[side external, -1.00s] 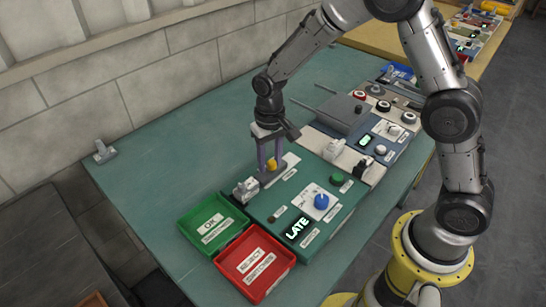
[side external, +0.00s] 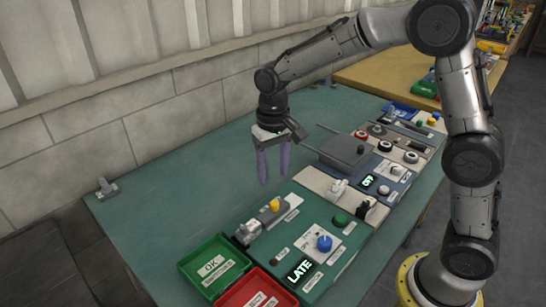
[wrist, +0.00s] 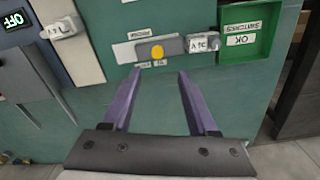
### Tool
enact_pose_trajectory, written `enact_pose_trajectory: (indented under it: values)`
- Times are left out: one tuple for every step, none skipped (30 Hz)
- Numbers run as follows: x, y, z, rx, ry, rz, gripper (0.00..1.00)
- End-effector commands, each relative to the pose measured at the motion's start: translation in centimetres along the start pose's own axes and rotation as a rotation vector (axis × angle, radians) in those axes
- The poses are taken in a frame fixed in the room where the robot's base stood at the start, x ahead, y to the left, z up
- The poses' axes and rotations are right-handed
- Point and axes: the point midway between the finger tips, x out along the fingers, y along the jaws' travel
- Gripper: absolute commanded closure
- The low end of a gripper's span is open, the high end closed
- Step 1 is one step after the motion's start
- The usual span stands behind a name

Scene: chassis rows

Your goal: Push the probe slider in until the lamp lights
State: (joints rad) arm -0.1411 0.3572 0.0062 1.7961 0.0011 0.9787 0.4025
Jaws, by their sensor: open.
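The slider with a yellow knob (side external: 275,205) sits on a pale strip at the back edge of the green panel (side external: 325,222). I take it for the probe slider; its label is too small to read. It also shows in the wrist view (wrist: 157,52), ahead of my fingers. A grey block (side external: 247,232) stands at the slider's left end. My gripper (side external: 274,178) is open and empty, above and behind the knob, not touching it. A display (side external: 300,270) glows "LATE". A small dark round part (side external: 273,262) is unlit; I cannot tell whether it is the lamp.
A green tray (side external: 233,290) marked OK and a red tray (side external: 284,296) stand in front of the panel. A grey box (side external: 343,152) with rods lies beyond.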

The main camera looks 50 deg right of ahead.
Motion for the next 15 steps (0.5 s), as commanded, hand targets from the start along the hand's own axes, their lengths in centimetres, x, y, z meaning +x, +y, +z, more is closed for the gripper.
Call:
enact_pose_trajectory:
  values:
    - [-1.0, 0.0, -0.1, 0.0, 0.004, -0.002, 0.41]
    - [-1.4, 0.0, 0.0, 0.0, 0.002, -0.001, 0.41]
    - [-2.0, -0.1, -0.1, 0.0, 0.002, -0.001, 0.41]
    - [-2.3, -0.1, 0.0, 0.0, 0.002, -0.001, 0.41]
    - [-2.6, 0.0, 0.0, 0.0, 0.001, -0.001, 0.41]
    - [-3.0, 0.0, 0.0, 0.0, 0.001, -0.001, 0.41]
    - [-3.2, 0.0, 0.0, 0.0, 0.001, -0.001, 0.41]
    - [-3.4, 0.0, 0.0, 0.0, 0.0, -0.001, 0.41]
    - [-3.6, 0.0, 0.0, 0.0, 0.001, -0.001, 0.41]
    - [-3.7, 0.0, 0.0, 0.0, 0.001, -0.001, 0.41]
    - [-3.8, 0.0, 0.0, 0.0, 0.001, -0.001, 0.41]
    - [-3.8, 0.0, 0.0, 0.0, 0.0, 0.0, 0.41]
    - [-3.8, 0.0, 0.0, 0.0, 0.0, 0.0, 0.41]
    - [-3.8, 0.0, 0.0, 0.0, 0.0, 0.0, 0.41]
    - [-3.8, 0.0, 0.0, 0.0, 0.0, 0.0, 0.41]
